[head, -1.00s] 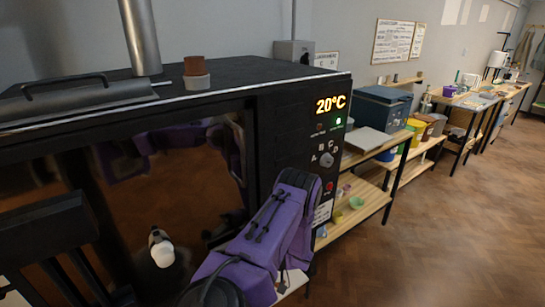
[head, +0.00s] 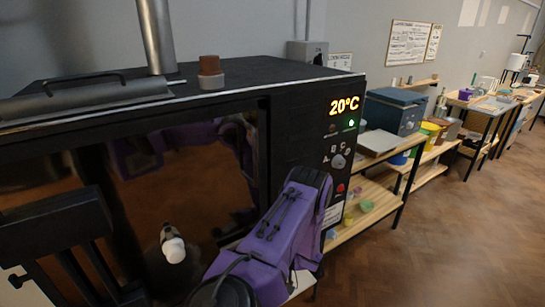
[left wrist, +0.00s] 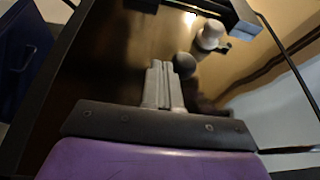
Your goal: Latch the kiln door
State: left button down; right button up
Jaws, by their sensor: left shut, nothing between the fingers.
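The black kiln (head: 290,140) fills the left and middle of the head view. Its dark, glossy front (head: 140,200) mirrors the room and some purple. A small white-tipped knob on a dark stem (head: 174,249) stands low on this front; whether it is the latch I cannot tell. In the left wrist view, a similar white knob (left wrist: 211,35) is at upper right, with a dark round shape (left wrist: 185,64) beside it. My left gripper (left wrist: 158,68) is shut and empty, below and left of that knob, apart from it. Whether the door is fully closed is unclear.
A purple arm of mine (head: 275,230) crosses in front of the kiln's lower right. A black slatted object (head: 55,225) stands at the left. Wooden shelves (head: 350,235) with a blue box (head: 395,110) stand to the right. The wooden floor (head: 450,240) there is clear.

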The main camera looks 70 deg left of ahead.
pick_arm(q)
jog(key=w+d+f+b, duration=0.1)
jog(key=w+f+b, duration=0.5)
jog(key=w, duration=0.5)
jog(key=shift+w+f+b, duration=0.15)
jog(key=shift+b, duration=0.9)
jog(key=shift+d, duration=0.1)
